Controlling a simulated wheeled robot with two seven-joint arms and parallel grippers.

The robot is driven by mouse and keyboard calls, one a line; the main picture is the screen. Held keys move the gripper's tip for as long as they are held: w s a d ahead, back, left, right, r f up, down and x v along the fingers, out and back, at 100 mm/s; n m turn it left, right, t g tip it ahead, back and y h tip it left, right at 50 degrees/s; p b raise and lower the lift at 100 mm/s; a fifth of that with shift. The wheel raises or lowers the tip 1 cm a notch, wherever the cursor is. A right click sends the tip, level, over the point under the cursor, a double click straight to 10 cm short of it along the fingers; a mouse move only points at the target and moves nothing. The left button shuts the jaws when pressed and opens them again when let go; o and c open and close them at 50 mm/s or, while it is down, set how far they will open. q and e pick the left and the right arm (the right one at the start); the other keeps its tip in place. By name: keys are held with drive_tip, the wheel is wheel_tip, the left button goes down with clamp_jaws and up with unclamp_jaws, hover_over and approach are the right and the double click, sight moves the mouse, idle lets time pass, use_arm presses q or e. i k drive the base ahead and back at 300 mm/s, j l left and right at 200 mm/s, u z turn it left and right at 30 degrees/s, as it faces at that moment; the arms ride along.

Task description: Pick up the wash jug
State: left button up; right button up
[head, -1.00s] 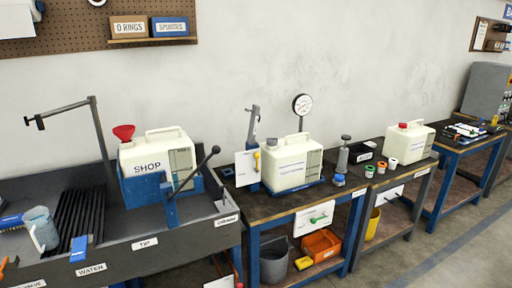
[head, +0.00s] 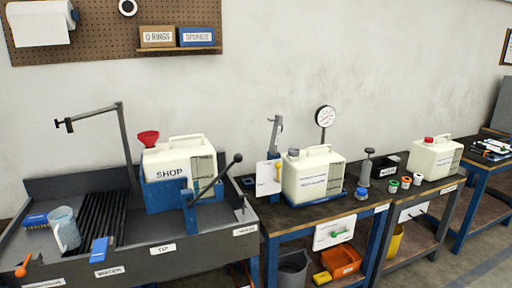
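The wash jug is most likely the translucent bluish jug (head: 65,229) with a white handle, at the left of the dark sink bench. It stands upright beside the black ribbed drain rack (head: 105,212). A larger white container marked SHOP (head: 172,172) sits in a blue cradle to its right, with a red funnel on top. Neither of my grippers shows in the head view.
The grey sink bench (head: 165,236) has a raised rim and a post with an arm (head: 124,150) behind the rack. A blue block (head: 99,250) sits on the front edge. More white containers (head: 313,178) stand on benches to the right.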

sight(62, 222)
drive_tip(key=u, duration=1.5)
